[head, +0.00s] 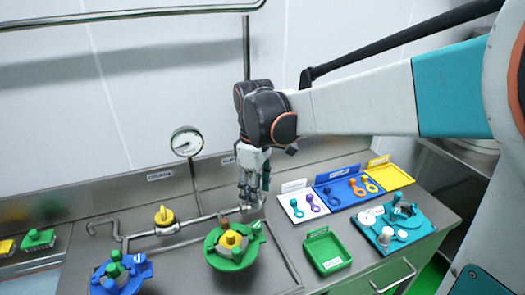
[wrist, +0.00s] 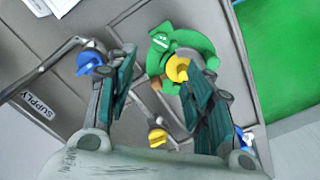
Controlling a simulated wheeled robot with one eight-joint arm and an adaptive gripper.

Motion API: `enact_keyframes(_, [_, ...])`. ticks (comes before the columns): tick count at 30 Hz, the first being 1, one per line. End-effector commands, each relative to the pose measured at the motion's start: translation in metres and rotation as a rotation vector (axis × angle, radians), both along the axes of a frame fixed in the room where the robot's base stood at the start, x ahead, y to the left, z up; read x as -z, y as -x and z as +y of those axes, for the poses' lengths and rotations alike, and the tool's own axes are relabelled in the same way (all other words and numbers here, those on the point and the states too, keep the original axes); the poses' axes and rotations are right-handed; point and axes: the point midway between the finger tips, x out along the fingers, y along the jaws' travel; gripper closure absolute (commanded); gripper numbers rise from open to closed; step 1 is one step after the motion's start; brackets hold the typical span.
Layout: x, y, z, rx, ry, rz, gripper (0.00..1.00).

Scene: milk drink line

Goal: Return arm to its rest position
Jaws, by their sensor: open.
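My arm reaches in from the right in the head view, and my gripper (head: 254,196) points down over the steel worktop, behind and slightly right of a green clamp fitting (head: 228,260). In the wrist view my gripper (wrist: 160,68) has its two fingers spread, with nothing held between them. The green fitting with its yellow knob shows beyond the fingers there (wrist: 195,42), partly hidden by the right finger. I cannot tell how high the fingertips are above the worktop.
A pressure gauge (head: 187,141) and yellow-handled valve (head: 164,216) stand left of my gripper. A blue fitting (head: 120,282) is at front left. To the right are a green tray (head: 346,262), a teal fixture (head: 418,227), and white, blue and yellow (head: 391,178) trays.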

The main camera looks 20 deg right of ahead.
Motion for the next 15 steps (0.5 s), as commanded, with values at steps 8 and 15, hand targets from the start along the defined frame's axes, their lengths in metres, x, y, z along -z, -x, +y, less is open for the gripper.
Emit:
enact_keyframes(8, [-0.018,0.042,-0.002,0.176,-0.015,-0.138,0.53])
enact_keyframes(15, [-0.026,0.085,-0.005,0.397,-0.067,-0.306,0.53])
